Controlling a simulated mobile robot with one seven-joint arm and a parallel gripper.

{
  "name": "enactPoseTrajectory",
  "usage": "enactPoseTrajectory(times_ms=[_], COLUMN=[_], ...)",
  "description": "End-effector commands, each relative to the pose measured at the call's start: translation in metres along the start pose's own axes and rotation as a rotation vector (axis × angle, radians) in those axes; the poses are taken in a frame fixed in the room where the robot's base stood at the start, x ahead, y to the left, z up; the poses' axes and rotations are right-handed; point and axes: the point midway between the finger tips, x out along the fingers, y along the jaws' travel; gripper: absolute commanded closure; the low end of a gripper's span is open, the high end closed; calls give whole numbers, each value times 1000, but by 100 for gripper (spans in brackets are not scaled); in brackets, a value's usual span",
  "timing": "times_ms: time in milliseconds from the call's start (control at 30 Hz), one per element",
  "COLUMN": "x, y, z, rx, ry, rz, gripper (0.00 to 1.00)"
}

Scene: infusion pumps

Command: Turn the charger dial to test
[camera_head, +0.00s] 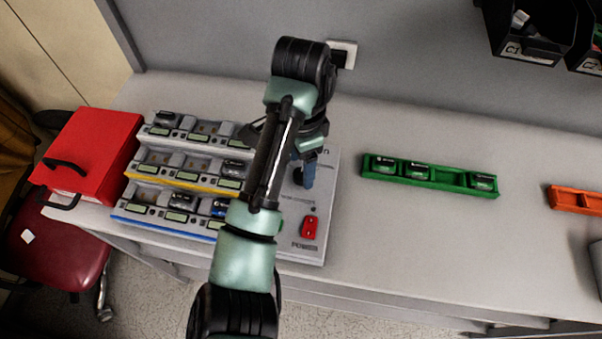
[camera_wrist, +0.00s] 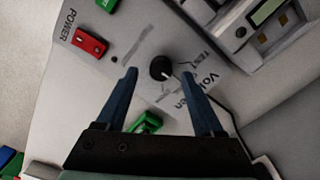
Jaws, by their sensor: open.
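The charger (camera_head: 325,205) stands on the bench, with its grey control panel on its right side. The round black dial (camera_wrist: 161,68) with a white pointer mark shows in the wrist view. The pointer faces the lower right; the printed TEST label lies to the dial's right, partly legible. In the head view the dial is hidden behind my arm. My gripper (camera_wrist: 159,76) is open, with its two blue fingertips on either side of the dial in the picture and nothing held. I cannot tell whether they touch it. A blue finger also shows in the head view (camera_head: 309,170).
A red power switch (camera_wrist: 89,42) and green parts (camera_wrist: 147,122) sit near the dial. Battery bays (camera_head: 180,160) fill the charger's left. A red box (camera_head: 95,150) stands left. A green tray (camera_head: 430,178) and orange tray (camera_head: 575,198) lie right, with clear bench between.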

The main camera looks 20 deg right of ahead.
Motion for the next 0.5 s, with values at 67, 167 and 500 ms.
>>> enactPoseTrajectory(times_ms=[67,167,500], x=[10,18,24], y=[0,0,0], z=[1,1,0], rx=[-3,-3,-2], ry=[-2,-1,0], rz=[2,1,-1], gripper=[31,31,31])
